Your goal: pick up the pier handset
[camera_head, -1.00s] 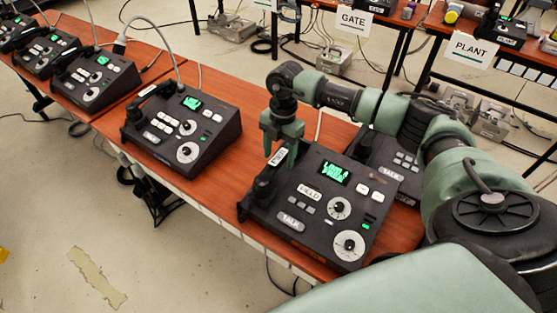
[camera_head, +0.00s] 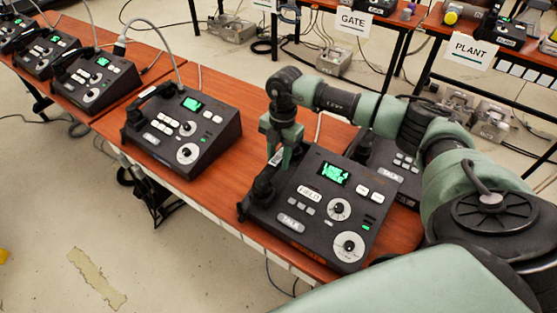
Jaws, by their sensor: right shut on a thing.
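A black handset (camera_head: 262,186) lies along the left side of the nearest dark desk phone (camera_head: 318,232). A white label near its upper end is mostly covered by my gripper, and I cannot read whether it says pier. My right gripper (camera_head: 281,163) points down and is shut on the upper part of this handset. The handset still appears to rest on its phone. The phone has a lit green display, dials and a TALK key. My left gripper is not in view.
Another phone with its own handset (camera_head: 148,106) stands to the left on the wooden table (camera_head: 222,174). Several more phones stand farther left. One phone (camera_head: 396,166) sits partly behind my right arm. Tables signed GATE (camera_head: 353,22) and PLANT (camera_head: 471,49) stand behind.

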